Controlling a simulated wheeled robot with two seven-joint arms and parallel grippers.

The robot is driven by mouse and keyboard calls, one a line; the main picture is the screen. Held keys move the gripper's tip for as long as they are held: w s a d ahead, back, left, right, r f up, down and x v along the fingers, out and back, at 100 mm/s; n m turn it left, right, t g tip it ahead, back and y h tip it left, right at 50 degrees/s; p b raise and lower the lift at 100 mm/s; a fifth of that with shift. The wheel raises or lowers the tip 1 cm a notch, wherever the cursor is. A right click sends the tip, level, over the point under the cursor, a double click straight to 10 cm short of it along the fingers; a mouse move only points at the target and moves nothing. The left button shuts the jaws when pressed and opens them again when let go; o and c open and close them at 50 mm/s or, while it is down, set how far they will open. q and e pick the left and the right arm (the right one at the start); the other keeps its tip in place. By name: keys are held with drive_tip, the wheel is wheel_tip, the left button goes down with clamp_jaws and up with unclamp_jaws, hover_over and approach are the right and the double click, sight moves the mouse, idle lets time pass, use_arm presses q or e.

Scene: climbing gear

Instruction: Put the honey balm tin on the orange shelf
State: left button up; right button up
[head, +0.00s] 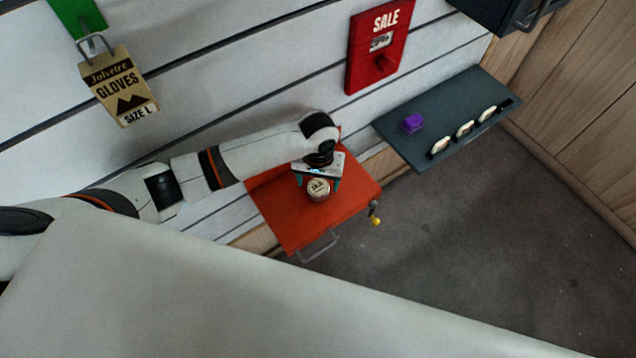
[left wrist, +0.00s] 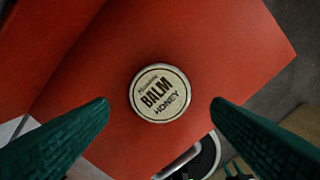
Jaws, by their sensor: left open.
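The honey balm tin (head: 318,189) is a small round tin with a cream lid. In the left wrist view the tin (left wrist: 160,93) reads "BALM HONEY" and lies flat, lid up, on the orange shelf (head: 293,227). The shelf (left wrist: 225,45) shows bare red-orange surface around it. My left gripper (head: 318,184) is above the shelf at the tin. Its teal fingers (left wrist: 160,108) are open and spread to either side of the tin in the picture, with clear gaps and no contact visible.
A dark grey shelf (head: 440,122) at the right holds a purple block (head: 412,123) and several pale-labelled items along its edge. A yellow-tipped item (head: 375,216) hangs by the orange shelf's right edge. Gloves (head: 118,87) and a red SALE board (head: 376,45) are on the slatted wall.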

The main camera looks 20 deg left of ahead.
sight(318, 189)
use_arm(q)
wheel_tip(318, 189, up, 9)
drive_tip(key=shift+r+p, duration=0.15)
drive_tip(key=shift+p, duration=0.2)
idle(0.4)
